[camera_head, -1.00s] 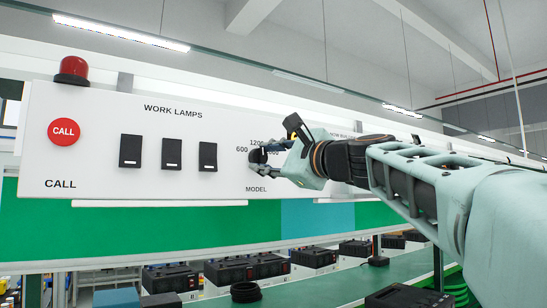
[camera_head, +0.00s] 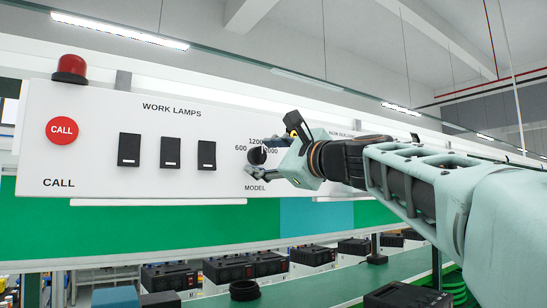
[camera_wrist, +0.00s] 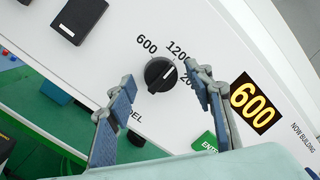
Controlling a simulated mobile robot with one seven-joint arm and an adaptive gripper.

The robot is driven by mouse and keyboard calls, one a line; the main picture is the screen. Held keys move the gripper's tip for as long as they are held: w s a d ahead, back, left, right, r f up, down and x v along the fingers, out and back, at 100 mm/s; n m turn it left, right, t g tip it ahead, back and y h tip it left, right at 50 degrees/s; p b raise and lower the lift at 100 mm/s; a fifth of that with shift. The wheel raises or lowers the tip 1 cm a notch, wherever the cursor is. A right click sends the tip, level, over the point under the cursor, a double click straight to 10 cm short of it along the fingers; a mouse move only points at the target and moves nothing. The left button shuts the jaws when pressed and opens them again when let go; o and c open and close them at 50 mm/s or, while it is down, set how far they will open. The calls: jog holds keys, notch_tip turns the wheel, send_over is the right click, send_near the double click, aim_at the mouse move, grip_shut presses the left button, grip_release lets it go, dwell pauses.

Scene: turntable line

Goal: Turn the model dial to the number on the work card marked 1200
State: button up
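The model dial (camera_head: 257,156) is a round black knob with a white pointer line, on the white panel above the word MODEL. In the wrist view the dial (camera_wrist: 160,75) has 600, 1200 and a partly covered 2000 around it. Its pointer slants up and right, roughly toward 1200. My gripper (camera_head: 266,158) is open at the dial; in the wrist view its fingers (camera_wrist: 158,84) stand apart on either side of the knob, with visible gaps. The right finger covers part of the 2000. I see no work card.
A lit display (camera_wrist: 254,107) reads 600, with a green ENTER button (camera_wrist: 205,143) near it. Left of the dial are three black lamp switches (camera_head: 170,153), a red CALL button (camera_head: 62,131) and a red beacon (camera_head: 71,68). Black boxed units stand below the panel.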

aim_at(256, 115)
jog(key=shift+r, duration=0.15)
jog(key=shift+r, duration=4.85)
jog(key=shift+d, duration=0.1)
